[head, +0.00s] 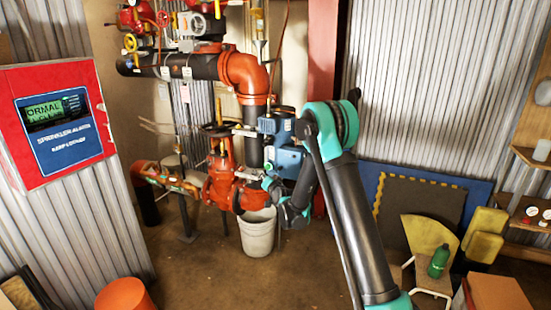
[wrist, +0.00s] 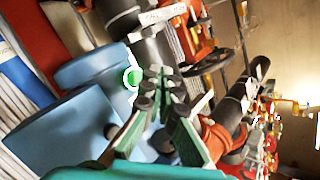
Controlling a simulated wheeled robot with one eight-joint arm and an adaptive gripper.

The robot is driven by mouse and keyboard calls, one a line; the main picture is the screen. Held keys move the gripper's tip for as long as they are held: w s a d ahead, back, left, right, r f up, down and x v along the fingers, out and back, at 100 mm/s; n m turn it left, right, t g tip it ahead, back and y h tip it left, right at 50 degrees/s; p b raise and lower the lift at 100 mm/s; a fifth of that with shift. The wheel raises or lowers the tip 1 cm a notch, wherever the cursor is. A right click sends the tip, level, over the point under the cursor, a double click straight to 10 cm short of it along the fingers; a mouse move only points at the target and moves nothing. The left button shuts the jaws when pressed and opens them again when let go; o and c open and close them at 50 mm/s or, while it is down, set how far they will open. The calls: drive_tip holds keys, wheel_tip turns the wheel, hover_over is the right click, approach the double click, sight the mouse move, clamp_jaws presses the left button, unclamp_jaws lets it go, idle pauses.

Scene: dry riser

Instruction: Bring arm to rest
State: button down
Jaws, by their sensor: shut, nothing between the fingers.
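My arm reaches up from the lower right in the head view, bends at a teal elbow and comes down to my gripper (head: 268,183). My gripper is small there, in front of the red valve and beside the blue box-shaped unit (head: 284,160). In the wrist view, my gripper (wrist: 162,75) has its fingertips together with nothing between them. The blue unit (wrist: 75,125) fills the left of that view, close beside the fingers. I cannot tell whether they touch.
The red valve assembly (head: 222,180) and a white bucket (head: 257,235) stand by my gripper. A red alarm panel (head: 60,120) is at the left. A green bottle (head: 438,261) stands on a wooden chair at the right. Floor left of the bucket is clear.

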drive_tip(key=s+d+r+n+g+h, duration=0.1)
drive_tip(key=s+d+r+g+h, duration=0.1)
drive_tip(key=s+d, duration=0.7)
drive_tip(key=s+d+r+n+g+h, duration=0.1)
drive_tip(key=s+d+r+g, duration=0.15)
drive_tip(key=s+d, duration=0.55)
drive_tip(key=s+d+f+g+h, duration=0.1)
drive_tip(key=s+d, duration=0.4)
drive_tip(key=s, duration=0.5)
drive_tip(key=s+d+f+g+h, duration=0.1)
drive_tip(key=s+d+f+g, duration=0.1)
drive_tip(key=s, duration=0.8)
drive_tip(key=s+d+f+g+h, duration=0.1)
drive_tip(key=s+d+f+g, duration=0.1)
drive_tip(key=s+d, duration=0.5)
drive_tip(key=s+f, duration=0.1)
drive_tip(key=s, duration=0.2)
drive_tip(key=shift+s+d+f+g+h, duration=0.15)
drive_tip(key=shift+d+f+g+h, duration=0.1)
drive_tip(key=shift+d+g+h, duration=0.1)
